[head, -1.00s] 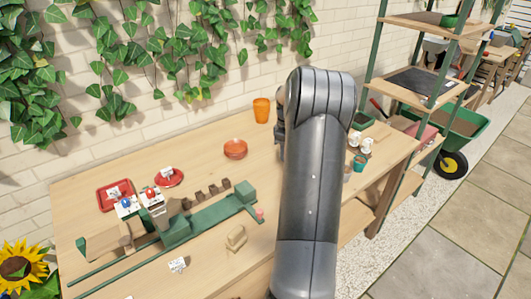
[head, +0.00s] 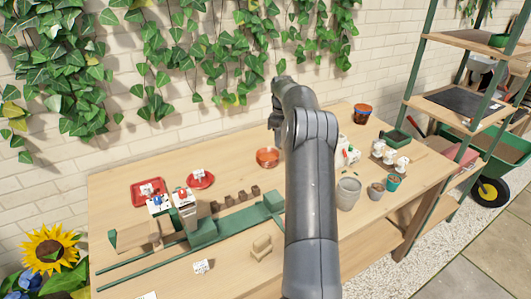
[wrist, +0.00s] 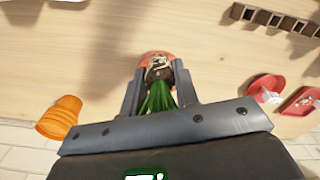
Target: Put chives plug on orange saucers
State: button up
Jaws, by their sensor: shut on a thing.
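The chives plug (wrist: 158,98) is in my gripper (wrist: 160,74), with green leaves toward the camera and a dark root ball at the fingertips. My gripper is shut on it. The orange saucers (wrist: 150,55) show just beyond the root ball in the wrist view, partly covered by it. In the head view the orange saucers (head: 267,158) lie on the table left of my arm. My gripper (head: 273,120) shows above them; the plug cannot be made out there. Whether the plug touches the saucers cannot be told.
A red saucer (head: 201,181) and red tray (head: 147,198) lie left. A green rail with blocks (head: 202,232) runs in front. Grey pot (head: 348,192) and small pots stand right.

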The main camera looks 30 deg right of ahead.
jog(key=w+a+f, duration=0.2)
jog(key=w, duration=0.1)
jog(key=w+a+f, duration=0.2)
jog(key=shift+w, duration=0.2)
jog(key=shift+f, duration=2)
jog(key=shift+f, duration=0.1)
jog(key=o, duration=0.9)
jog(key=shift+o, duration=0.2)
